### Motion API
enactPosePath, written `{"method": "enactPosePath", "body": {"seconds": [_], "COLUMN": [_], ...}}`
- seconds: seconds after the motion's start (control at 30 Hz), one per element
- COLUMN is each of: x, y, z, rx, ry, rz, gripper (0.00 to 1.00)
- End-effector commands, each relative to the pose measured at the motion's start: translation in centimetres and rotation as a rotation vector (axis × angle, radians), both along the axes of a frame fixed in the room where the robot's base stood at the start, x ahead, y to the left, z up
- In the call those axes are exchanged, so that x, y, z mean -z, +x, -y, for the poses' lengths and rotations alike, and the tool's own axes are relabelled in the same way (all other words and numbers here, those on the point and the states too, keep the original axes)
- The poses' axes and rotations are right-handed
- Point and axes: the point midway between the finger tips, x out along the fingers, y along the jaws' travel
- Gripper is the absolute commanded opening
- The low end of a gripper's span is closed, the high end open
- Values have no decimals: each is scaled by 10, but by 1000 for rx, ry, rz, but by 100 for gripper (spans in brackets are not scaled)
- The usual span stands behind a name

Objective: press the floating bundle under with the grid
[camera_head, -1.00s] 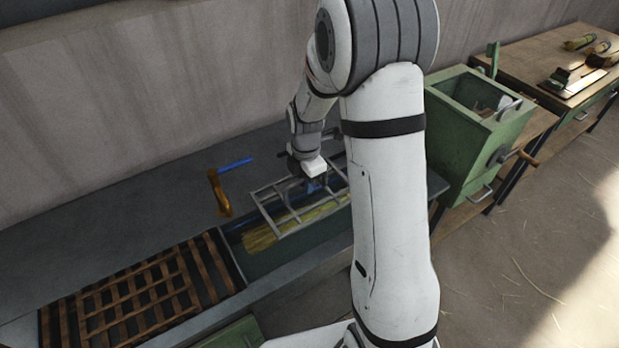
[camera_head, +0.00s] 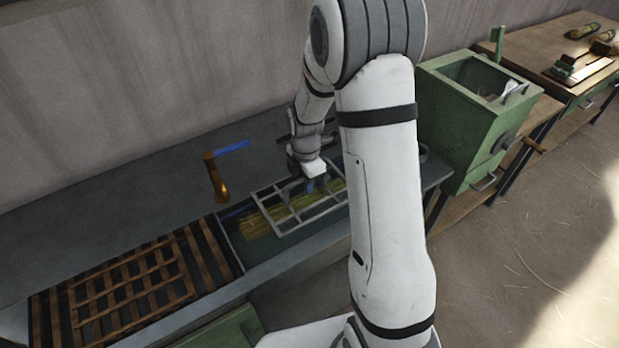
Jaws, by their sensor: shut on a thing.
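The grid (camera_head: 268,191) is a grey metal frame with crossbars. It lies flat over the trough (camera_head: 243,252) and on or just above the straw bundle. The yellow-green bundle (camera_head: 256,226) shows between the bars and past the grid's near left edge, in dark water. My gripper (camera_head: 312,183) points down at the grid's far right part and is shut on it; its fingertips are small and partly hidden. My own arm hides the trough's right end. I cannot tell how deep the bundle lies.
A brown slatted wooden rack (camera_head: 130,290) lies left of the trough. A brass tap with a blue lever (camera_head: 217,178) stands behind the trough's left end. A green metal box (camera_head: 470,118) with a crank stands at the right, before a wooden bench (camera_head: 535,50).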

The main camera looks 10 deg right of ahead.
Motion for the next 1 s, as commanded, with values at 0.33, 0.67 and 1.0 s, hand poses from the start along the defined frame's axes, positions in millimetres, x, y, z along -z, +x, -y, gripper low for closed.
{"method": "enactPosePath", "body": {"seconds": [0.33, 0.67, 1.0], "x": [24, 45, 68], "y": [0, 0, 0], "z": [0, 0, 0], "rx": [0, -1, -1], "ry": [0, 0, 0], "rz": [1, 1, 0], "gripper": [0, 0, 0]}}
